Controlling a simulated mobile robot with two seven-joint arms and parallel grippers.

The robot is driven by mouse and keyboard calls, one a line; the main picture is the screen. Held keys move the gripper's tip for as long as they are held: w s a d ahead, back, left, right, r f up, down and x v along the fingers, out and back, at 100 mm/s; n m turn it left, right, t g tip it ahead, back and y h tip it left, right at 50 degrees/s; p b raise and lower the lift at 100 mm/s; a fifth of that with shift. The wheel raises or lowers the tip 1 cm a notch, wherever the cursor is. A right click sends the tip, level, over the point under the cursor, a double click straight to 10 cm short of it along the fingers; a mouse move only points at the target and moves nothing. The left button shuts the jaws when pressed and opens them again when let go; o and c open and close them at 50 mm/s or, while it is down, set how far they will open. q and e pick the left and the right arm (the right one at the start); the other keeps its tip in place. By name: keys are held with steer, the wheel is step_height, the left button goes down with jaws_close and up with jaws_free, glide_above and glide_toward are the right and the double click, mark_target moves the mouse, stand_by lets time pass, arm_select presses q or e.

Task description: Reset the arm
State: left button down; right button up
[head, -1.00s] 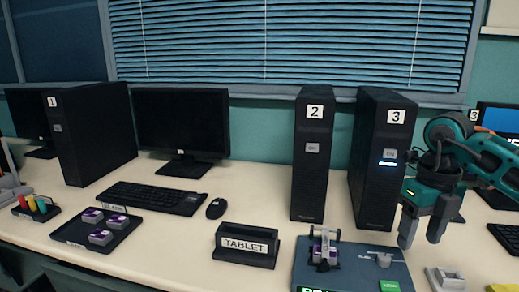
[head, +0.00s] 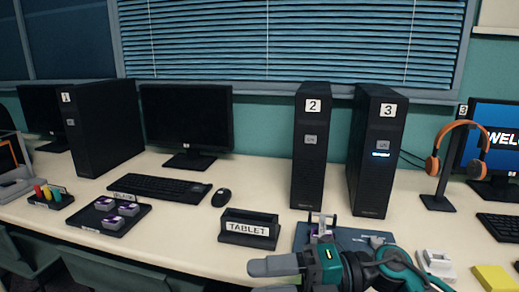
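My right gripper (head: 262,277) shows at the bottom of the head view, with its arm coming in from the lower right. Its grey fingers point left, in front of the table edge and below the tablet stand (head: 249,228). The fingers are seen side-on and overlap, so I cannot tell whether they are open or shut. Nothing visible is held at their tips. The arm hides the front of a blue-grey board (head: 352,238) with a small purple and white device on it. My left gripper is not in view.
Computer towers 2 (head: 311,150) and 3 (head: 378,150) stand behind the board. An orange headset (head: 434,165) hangs on a stand at right. A black tray (head: 95,226) with purple-topped blocks, a keyboard (head: 158,189) and a mouse (head: 221,197) are at left. A yellow block (head: 492,278) lies at lower right.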

steer(key=w+d+f+m+t+h, duration=0.2)
steer(key=d+f+m+t+h, duration=0.1)
steer(key=m+t, duration=0.75)
steer(key=w+d+f+m+t+h, duration=0.1)
steer(key=d+f+m+t+h, duration=0.15)
steer(key=m+t, duration=0.75)
steer(key=s+d+f+m+g+h, duration=0.45)
steer(key=f+m, duration=0.25)
steer(key=f, duration=0.2)
steer(key=s+d+f+m+g+h, duration=0.35)
steer(key=s+f+m, duration=0.25)
steer(key=f, duration=0.3)
arm_select(q)
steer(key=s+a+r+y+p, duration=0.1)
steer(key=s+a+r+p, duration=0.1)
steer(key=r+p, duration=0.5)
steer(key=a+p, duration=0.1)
steer(key=p, duration=0.4)
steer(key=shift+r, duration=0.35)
arm_select(e)
step_height(320, 180, up, 7)
steer(key=s+d+g+h, duration=0.1)
steer(key=s+d+h, duration=0.1)
steer(key=d, duration=0.1)
steer(key=shift+s+m, duration=0.25)
steer(key=shift+m, duration=0.2)
